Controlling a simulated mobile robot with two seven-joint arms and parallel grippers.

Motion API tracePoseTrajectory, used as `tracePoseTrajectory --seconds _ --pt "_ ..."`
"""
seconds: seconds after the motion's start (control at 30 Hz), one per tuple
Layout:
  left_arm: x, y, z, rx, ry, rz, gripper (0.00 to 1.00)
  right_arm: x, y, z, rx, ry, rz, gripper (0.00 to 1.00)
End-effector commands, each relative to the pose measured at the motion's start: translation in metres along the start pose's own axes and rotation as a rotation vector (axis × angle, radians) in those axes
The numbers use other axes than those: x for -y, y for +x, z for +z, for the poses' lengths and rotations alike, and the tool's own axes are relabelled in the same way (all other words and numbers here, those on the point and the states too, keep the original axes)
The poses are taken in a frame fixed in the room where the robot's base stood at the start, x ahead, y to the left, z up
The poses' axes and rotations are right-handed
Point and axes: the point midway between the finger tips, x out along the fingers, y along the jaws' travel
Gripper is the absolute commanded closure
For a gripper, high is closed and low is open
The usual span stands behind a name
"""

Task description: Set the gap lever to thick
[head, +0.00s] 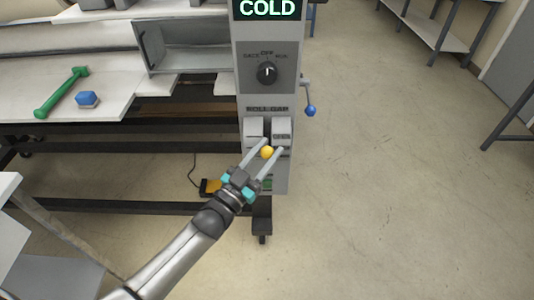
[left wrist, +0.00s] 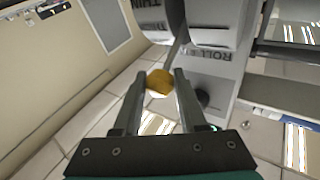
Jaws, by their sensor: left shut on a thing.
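The gap lever's yellow knob (head: 266,152) is at the lower part of the grey control column (head: 270,95), below the ROLL GAP label (head: 267,109). My left gripper (head: 274,146) reaches up from the lower left and has its fingers on both sides of the knob. In the left wrist view the yellow knob (left wrist: 159,83) sits between the fingertips (left wrist: 160,76), with a grey lever rod (left wrist: 179,46) behind it. My right gripper is not in view.
A black dial (head: 267,73) and a COLD display (head: 268,9) are above. A blue-knobbed crank (head: 310,111) sticks out right of the column.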

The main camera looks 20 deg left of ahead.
Motion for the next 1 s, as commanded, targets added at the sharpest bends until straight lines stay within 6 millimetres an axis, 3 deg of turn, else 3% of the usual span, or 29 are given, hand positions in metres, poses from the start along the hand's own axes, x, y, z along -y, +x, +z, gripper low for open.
tracePoseTrajectory --seconds 0.03,0.2,0.67,0.7,0.93,1.0 --pt "-0.002 -0.003 0.007 -0.016 0.01 -0.001 1.0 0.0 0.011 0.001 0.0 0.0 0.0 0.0" --pt "-0.005 -0.007 0.014 -0.056 0.04 0.0 1.0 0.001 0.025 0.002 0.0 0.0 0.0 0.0" --pt "-0.009 -0.014 0.024 -0.052 0.041 0.002 1.0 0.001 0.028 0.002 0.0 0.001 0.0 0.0" --pt "-0.009 -0.014 0.024 -0.052 0.041 0.002 0.57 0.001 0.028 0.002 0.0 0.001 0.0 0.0" --pt "-0.009 -0.013 0.022 -0.057 0.043 0.001 0.31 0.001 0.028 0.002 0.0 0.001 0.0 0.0" --pt "-0.008 -0.013 0.022 -0.058 0.043 0.001 0.29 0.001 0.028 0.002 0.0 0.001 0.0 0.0"
